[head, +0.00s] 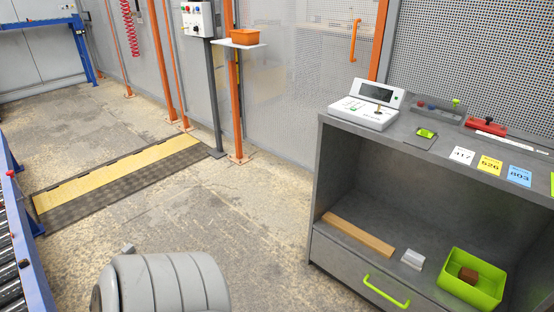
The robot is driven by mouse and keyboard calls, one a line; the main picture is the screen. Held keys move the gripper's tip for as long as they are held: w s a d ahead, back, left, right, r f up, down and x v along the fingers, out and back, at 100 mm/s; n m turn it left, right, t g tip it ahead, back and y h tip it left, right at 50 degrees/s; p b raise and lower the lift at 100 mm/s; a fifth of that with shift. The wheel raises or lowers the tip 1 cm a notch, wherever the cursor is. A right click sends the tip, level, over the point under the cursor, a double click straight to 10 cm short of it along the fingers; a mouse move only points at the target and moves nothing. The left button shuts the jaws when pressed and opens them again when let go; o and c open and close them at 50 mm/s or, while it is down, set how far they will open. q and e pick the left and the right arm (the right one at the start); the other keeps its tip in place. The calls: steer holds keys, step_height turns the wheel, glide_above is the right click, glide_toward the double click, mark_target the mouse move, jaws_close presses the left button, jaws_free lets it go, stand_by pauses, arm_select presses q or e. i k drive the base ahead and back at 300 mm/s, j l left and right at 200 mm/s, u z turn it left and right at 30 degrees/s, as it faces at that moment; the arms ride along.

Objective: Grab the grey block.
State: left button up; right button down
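A small light grey block (413,259) lies on the open lower shelf of the grey cabinet (330,170), at the right. It sits between a wooden board (358,236) on its left and a bright green bin (484,268) on its right, apart from both. The bin holds a brown block (468,275). Neither of my grippers is in view. A rounded, ribbed grey part at the bottom left is mine and is nowhere near the block.
The cabinet top bears a white console (367,104), a red device (486,125) and number cards (490,165). A drawer with a green handle (386,291) is below the shelf. A roller conveyor (12,250) stands at the left edge. The floor between is clear.

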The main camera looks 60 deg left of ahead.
mark_target(129, 248)
steer(key=u, duration=3.2)
